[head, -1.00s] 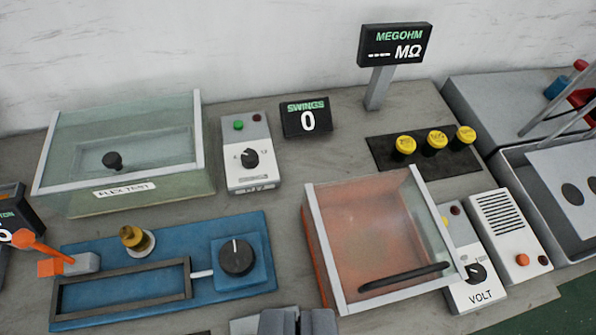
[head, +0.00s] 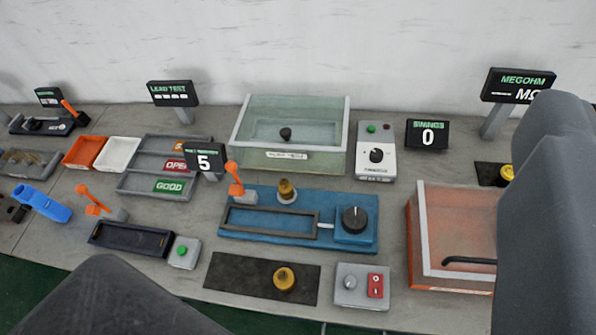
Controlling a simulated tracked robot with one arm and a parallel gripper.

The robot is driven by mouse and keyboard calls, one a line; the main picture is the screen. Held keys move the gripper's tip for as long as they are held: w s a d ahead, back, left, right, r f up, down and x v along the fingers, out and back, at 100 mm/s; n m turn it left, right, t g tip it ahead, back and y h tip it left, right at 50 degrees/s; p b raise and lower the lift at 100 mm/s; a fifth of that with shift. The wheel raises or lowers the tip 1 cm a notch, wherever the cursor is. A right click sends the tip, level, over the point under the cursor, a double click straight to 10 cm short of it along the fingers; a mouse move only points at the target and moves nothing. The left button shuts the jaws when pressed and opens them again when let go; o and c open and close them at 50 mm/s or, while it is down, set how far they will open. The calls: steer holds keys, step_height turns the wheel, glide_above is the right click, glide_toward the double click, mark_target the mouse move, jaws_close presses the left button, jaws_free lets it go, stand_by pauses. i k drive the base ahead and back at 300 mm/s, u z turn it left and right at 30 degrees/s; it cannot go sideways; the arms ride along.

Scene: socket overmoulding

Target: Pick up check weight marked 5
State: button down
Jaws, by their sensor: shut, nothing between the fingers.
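A brass weight (head: 284,279) with a round knob stands on a black mat (head: 232,273) at the front middle. Another brass piece (head: 287,190) sits on a pale round seat on the blue fixture (head: 262,239) behind it. No number can be read on either, so I cannot tell which is marked 5. I cannot make out my gripper's fingertips. Large grey parts of my own arm fill the right edge and the lower left, hiding some of the bench. Nothing is seen held.
A glass-lidded flex test box (head: 305,180) stands behind the blue fixture. An orange box (head: 450,225) with a clear lid is at right. A switch box (head: 362,286) stands right of the mat. A small display (head: 205,161) reads 5. Trays (head: 158,186) lie at left.

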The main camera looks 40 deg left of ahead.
mark_target(286, 189)
steer(key=u, duration=1.9)
steer(key=k, duration=0.85)
steer(key=z, duration=1.25)
steer(key=i, duration=1)
